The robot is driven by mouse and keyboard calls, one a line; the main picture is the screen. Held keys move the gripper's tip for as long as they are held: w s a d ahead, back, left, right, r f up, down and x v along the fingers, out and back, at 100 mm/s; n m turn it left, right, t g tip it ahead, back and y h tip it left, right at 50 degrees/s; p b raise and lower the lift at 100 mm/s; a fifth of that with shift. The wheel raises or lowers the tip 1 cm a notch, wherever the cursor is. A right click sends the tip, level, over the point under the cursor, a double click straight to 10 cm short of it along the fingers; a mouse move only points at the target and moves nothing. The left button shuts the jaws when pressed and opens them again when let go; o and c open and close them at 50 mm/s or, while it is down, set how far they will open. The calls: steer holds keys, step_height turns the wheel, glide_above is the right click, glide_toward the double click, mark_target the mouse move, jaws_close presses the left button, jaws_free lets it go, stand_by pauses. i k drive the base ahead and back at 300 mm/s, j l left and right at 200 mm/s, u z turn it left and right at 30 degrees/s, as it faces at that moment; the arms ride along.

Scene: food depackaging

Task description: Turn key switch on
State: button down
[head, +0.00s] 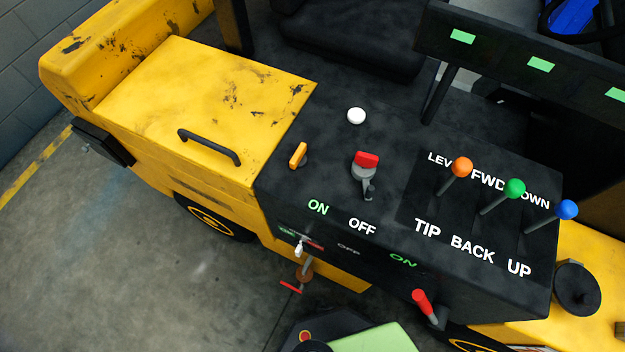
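A black control panel (330,130) sits on a yellow vehicle. On its front face, a small silver key-like part (299,248) stands out beside a small plate with green and red marks (313,244); its exact turn is too small to tell. On the top, a grey switch with a red cap (366,162) has a short grey arm hanging toward the lower right, above the white OFF label (362,226). I cannot tell for certain which part is the key switch. My gripper is not in view.
Orange (462,167), green (514,188) and blue (567,209) knobbed levers stand at the right. A red-handled lever (423,303) juts from the front. A white button (356,116) and an orange toggle (298,155) are on top. Concrete floor (150,270) is open at left.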

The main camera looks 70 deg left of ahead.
mark_target(359, 173)
steer(key=u, duration=0.4)
steer(key=k+u, duration=0.1)
steer(key=u, duration=0.35)
steer(key=j+u, duration=0.1)
steer(key=u, duration=0.3)
steer(key=k+j+u, duration=0.1)
steer(key=u, duration=0.75)
steer(key=j+u, duration=0.15)
steer(key=j, duration=0.2)
steer(key=i+j+u, duration=0.15)
steer(key=j, duration=0.2)
steer(key=j+u, duration=0.15)
steer(key=j, duration=0.2)
